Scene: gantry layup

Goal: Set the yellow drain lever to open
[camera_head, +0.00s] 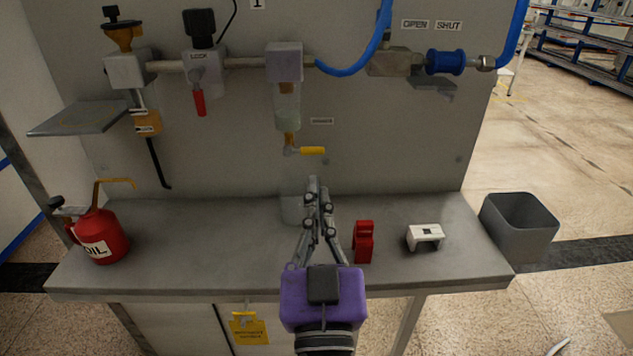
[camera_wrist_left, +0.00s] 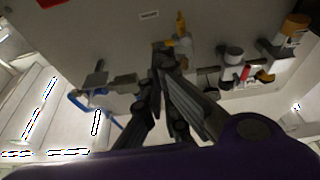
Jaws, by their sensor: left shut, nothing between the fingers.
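The yellow drain lever (camera_head: 312,150) sits under the clear bowl (camera_head: 288,112) of the filter unit on the grey back panel. In the head view its handle lies level and points right. My left gripper (camera_head: 313,182) is shut and empty, below the lever in the head view. It also shows in the left wrist view (camera_wrist_left: 163,62). I cannot tell whether its tips touch the lever. A small label (camera_head: 322,121) is above the lever. My right gripper is not in view.
A clear cup (camera_head: 293,209) stands on the bench (camera_head: 200,235) behind my gripper. A red oil can (camera_head: 100,236) is at the left. A grey bin (camera_head: 520,227) stands beyond the bench.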

